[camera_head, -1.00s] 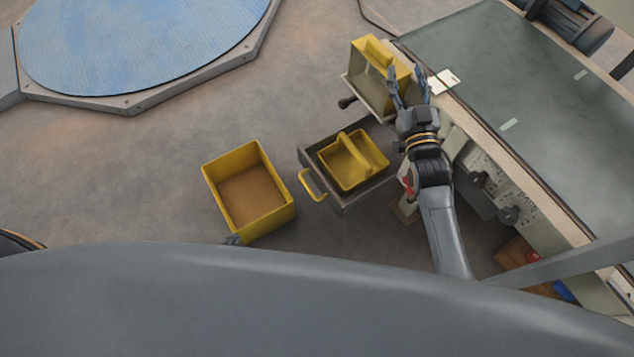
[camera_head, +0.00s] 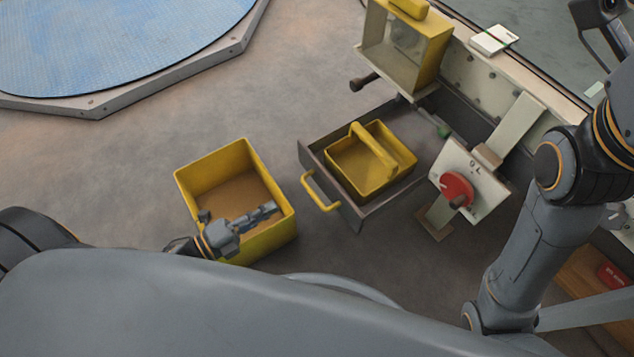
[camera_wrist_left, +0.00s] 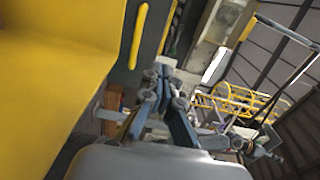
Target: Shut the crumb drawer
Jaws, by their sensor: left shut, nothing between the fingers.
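The crumb drawer (camera_head: 350,216) is a grey drawer standing pulled out from the machine, with a yellow handle (camera_head: 320,191) on its front. The handle also shows in the left wrist view (camera_wrist_left: 138,36). A yellow handled tub (camera_head: 346,177) sits inside the drawer. My left gripper (camera_head: 272,209) is shut and empty, over the near right part of the yellow bin, left of the handle and apart from it. Its closed fingers (camera_wrist_left: 166,78) show in the left wrist view. My right gripper (camera_head: 602,8) is at the top right corner, partly cut off, far from the drawer.
The open yellow bin (camera_head: 210,160) stands on the floor left of the drawer. A yellow-sided box (camera_head: 432,58) with a dark knob hangs above the drawer's far side. A panel with a red knob (camera_head: 457,188) stands right of the drawer. Floor between bin and drawer is clear.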

